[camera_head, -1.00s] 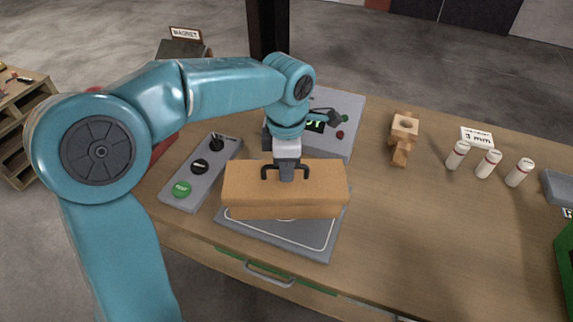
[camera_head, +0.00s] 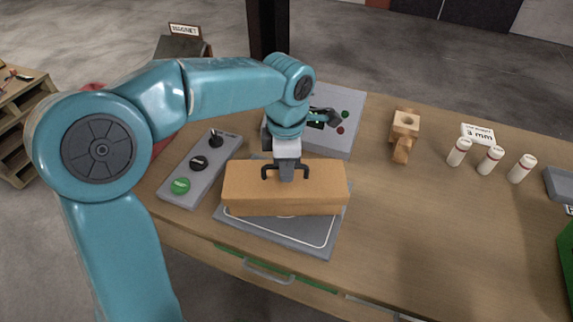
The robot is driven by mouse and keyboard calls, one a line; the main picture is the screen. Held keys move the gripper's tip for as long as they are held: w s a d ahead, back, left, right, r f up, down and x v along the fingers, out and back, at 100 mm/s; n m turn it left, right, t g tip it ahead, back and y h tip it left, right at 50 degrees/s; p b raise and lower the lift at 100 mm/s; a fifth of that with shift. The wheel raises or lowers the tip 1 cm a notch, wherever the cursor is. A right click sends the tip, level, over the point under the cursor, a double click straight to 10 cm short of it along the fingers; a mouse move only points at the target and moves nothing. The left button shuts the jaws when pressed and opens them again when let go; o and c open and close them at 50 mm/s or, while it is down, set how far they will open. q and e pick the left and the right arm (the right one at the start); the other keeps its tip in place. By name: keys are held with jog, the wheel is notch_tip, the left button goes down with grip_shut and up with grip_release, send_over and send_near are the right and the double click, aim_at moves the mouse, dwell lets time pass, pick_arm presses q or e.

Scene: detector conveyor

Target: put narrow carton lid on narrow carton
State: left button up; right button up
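The narrow carton lid (camera_head: 245,185) is an orange-brown long block with a black handle (camera_head: 268,170) on top. It lies over the narrow carton (camera_head: 285,210), of which only a thin lower strip shows, so I cannot tell whether the lid is fully seated. Both are above a grey plate (camera_head: 315,240) on the table. My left gripper (camera_head: 287,175) comes down from above at the middle of the handle, and its fingers appear shut on it. The fingertips are partly hidden. My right gripper is not in view.
A grey control box (camera_head: 200,170) with a green button and a lever stands left of the carton. A grey panel box (camera_head: 345,100) is behind. A wooden piece (camera_head: 404,130) and several white cylinders (camera_head: 490,160) stand to the right. The front right tabletop is clear.

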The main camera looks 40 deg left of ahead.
pick_arm(q)
jog(key=o, duration=0.4)
notch_tip(320, 180, up, 16)
jog(key=p, duration=0.2)
jog(key=shift+r+p, duration=0.15)
jog(key=shift+p, duration=0.25)
